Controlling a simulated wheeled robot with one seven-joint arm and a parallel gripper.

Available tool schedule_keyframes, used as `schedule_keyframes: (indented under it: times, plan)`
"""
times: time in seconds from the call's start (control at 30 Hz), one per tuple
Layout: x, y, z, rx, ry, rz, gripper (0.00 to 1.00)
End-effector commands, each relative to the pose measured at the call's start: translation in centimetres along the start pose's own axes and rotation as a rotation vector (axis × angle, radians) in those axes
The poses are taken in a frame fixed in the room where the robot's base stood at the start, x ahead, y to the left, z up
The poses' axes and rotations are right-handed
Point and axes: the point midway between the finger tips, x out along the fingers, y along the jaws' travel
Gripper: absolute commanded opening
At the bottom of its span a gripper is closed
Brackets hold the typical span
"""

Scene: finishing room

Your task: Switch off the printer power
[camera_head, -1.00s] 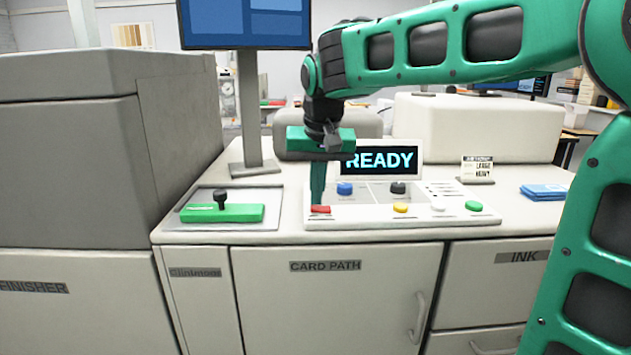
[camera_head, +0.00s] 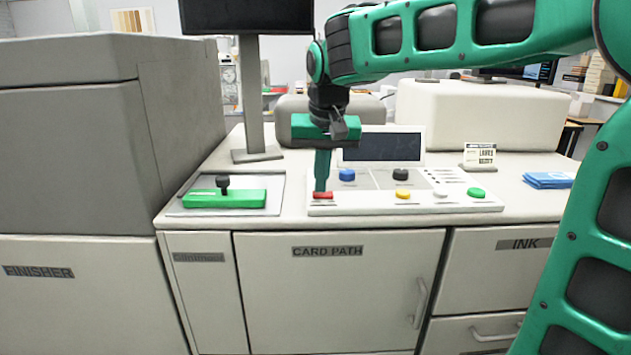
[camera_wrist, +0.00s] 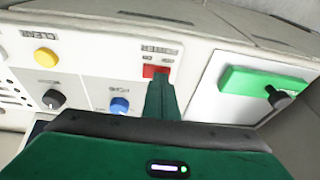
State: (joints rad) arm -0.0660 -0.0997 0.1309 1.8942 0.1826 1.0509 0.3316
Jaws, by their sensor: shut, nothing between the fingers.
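The red power switch (camera_head: 323,195) sits at the left front corner of the printer's control panel (camera_head: 375,209). It also shows in the wrist view (camera_wrist: 154,71), under a printed label whose text is too small to read surely. My gripper (camera_head: 322,188) is shut and empty, pointing down with its fingertips at the red switch, seemingly touching it. In the wrist view the fingers partly cover the switch's lower side. The panel display (camera_head: 382,147) is dark, and the monitor (camera_head: 246,17) above is dark too.
Blue (camera_head: 347,174) and black (camera_head: 400,174) knobs and yellow (camera_head: 403,195), white and green (camera_head: 476,193) buttons share the panel. A green block with a black knob (camera_head: 224,197) lies to the left. Blue cards (camera_head: 549,180) lie at the right.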

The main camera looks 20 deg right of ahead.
Motion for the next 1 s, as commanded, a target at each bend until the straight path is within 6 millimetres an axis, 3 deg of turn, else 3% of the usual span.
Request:
schedule_keyframes:
  times: [0.17, 0.57, 0.77, 1.0]
  plan:
    - [0.1, 1.0, 0.0, 0.008, -0.005, 0.006, 0.0]
    - [-0.3, 1.0, -0.1, 0.006, -0.002, 0.003, 0.0]
    - [-2.7, 1.2, -1.0, 0.007, -0.001, 0.003, 0.0]
    - [-7.7, 1.3, -1.4, 0.007, -0.001, 0.003, 0.0]
